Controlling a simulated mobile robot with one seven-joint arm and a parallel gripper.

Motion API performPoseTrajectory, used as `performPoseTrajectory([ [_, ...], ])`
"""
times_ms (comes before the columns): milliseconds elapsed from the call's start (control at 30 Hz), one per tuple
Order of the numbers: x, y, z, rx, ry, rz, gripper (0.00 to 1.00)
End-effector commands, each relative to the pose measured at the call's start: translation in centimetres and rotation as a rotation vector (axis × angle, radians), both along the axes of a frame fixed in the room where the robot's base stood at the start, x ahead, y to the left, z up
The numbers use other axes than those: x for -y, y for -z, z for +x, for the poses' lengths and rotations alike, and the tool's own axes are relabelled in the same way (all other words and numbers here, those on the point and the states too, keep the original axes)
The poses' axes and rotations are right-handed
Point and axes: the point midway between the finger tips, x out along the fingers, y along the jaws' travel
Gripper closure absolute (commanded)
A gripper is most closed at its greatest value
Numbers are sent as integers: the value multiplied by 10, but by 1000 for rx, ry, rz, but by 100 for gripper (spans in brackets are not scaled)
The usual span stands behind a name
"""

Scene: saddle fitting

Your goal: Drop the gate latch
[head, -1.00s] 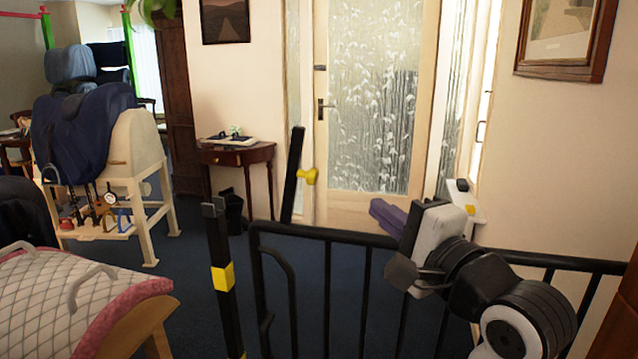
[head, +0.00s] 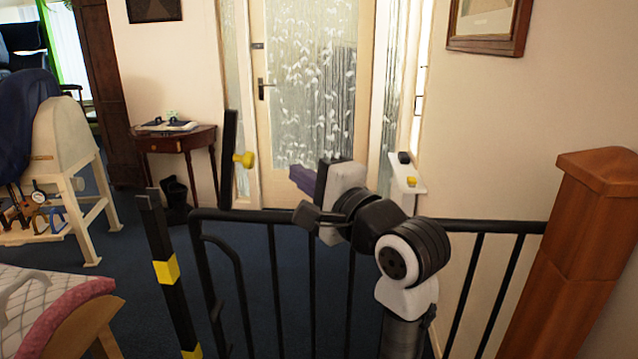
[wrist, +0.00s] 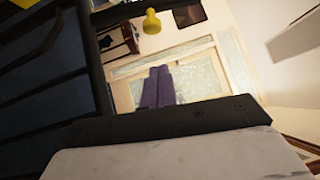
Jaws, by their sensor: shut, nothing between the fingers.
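The gate latch is a black bar (head: 230,140) with a yellow knob (head: 245,160) on its side. It stands nearly upright above the left end of the black gate's top rail (head: 270,215). A black post with yellow bands (head: 166,271) stands to the left, with a gap between it and the gate frame. My gripper (head: 303,180) has purple fingers, shut and empty, to the right of the knob and apart from it in the picture. In the wrist view the shut fingers (wrist: 158,88) point towards the door, and the knob (wrist: 151,22) shows beyond them near the top edge.
A wooden newel post (head: 575,240) stands at the right. A quilted pad on a wooden stand (head: 50,310) is at the lower left, and a saddle stand (head: 70,150) is behind it.

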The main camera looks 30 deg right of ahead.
Motion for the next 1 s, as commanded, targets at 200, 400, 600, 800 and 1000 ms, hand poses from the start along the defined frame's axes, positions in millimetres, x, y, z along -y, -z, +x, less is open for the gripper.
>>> performPoseTrajectory([
  [200, -16, -6, 37, -1, -2, -2, 100],
  [400, -33, -8, 50, -1, 0, -1, 100],
  [600, -38, -7, 53, 0, 0, -1, 100],
  [800, -37, -7, 52, 0, 0, -1, 100],
  [1000, -38, -11, 54, -9, 0, -13, 100],
])
